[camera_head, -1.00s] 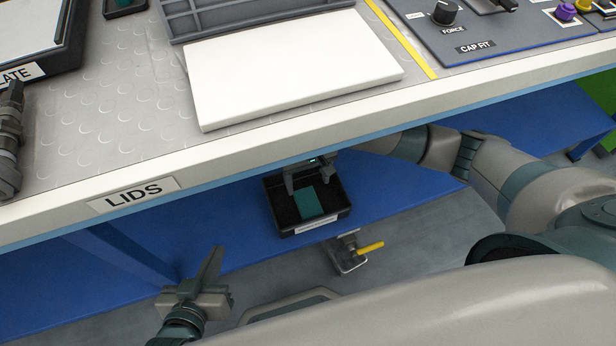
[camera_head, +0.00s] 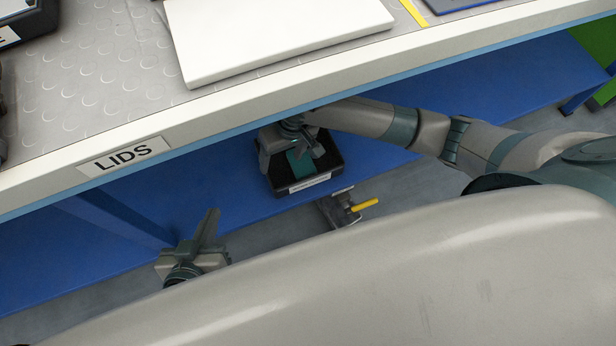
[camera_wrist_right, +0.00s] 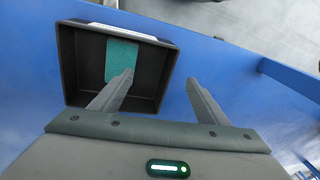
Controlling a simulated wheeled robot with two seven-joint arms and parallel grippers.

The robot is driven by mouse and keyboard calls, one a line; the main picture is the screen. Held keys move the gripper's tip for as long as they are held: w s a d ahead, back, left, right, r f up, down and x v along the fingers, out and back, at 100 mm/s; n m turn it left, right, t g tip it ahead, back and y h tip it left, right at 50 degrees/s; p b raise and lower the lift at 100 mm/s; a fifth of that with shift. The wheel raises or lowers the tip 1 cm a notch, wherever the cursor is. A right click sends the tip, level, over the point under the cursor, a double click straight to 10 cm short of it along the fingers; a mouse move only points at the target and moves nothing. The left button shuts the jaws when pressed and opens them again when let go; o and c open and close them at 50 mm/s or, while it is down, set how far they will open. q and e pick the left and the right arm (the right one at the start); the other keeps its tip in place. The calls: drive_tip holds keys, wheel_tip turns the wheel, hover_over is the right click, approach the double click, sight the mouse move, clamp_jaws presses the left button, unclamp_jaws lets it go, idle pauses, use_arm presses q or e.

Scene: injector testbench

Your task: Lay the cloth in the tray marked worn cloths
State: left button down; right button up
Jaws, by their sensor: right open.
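The teal cloth (camera_head: 300,163) lies in the black tray (camera_head: 337,166) on the blue shelf below the bench. A white label is on the tray's front wall, too small to read. In the right wrist view the cloth (camera_wrist_right: 121,62) lies against the tray's labelled side. My right gripper (camera_head: 291,156) is open and empty above the tray, partly covering the cloth in the head view. In the wrist view its fingers (camera_wrist_right: 160,78) are apart, one over the tray, the other beyond its wall. My left gripper (camera_head: 205,238) is low and left, away from the tray; its jaw gap is unclear.
The bench edge with a LIDS label (camera_head: 125,157) overhangs the blue shelf (camera_head: 400,175). A white board (camera_head: 270,35) lies on the bench top. A metal fitting with a yellow handle (camera_head: 364,205) is just in front of the tray. The shelf right of the tray is clear.

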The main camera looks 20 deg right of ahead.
drive_tip(key=s+a+r+n+t+y, duration=0.1)
drive_tip(key=s+a+r+t+y, duration=0.1)
drive_tip(key=s+a+t+y, duration=0.45)
drive_tip(key=s+d+r+t+h, duration=0.3)
drive_tip(key=s+d+r+h, duration=0.1)
drive_tip(key=d, duration=0.5)
drive_tip(key=shift+a+v, duration=0.2)
drive_tip(key=shift+v, duration=0.75)
use_arm(q)
drive_tip(key=shift+f, duration=0.2)
use_arm(e)
drive_tip(key=shift+s+f+h, duration=0.15)
drive_tip(key=shift+f+h, duration=0.05)
drive_tip(key=shift+h, duration=0.05)
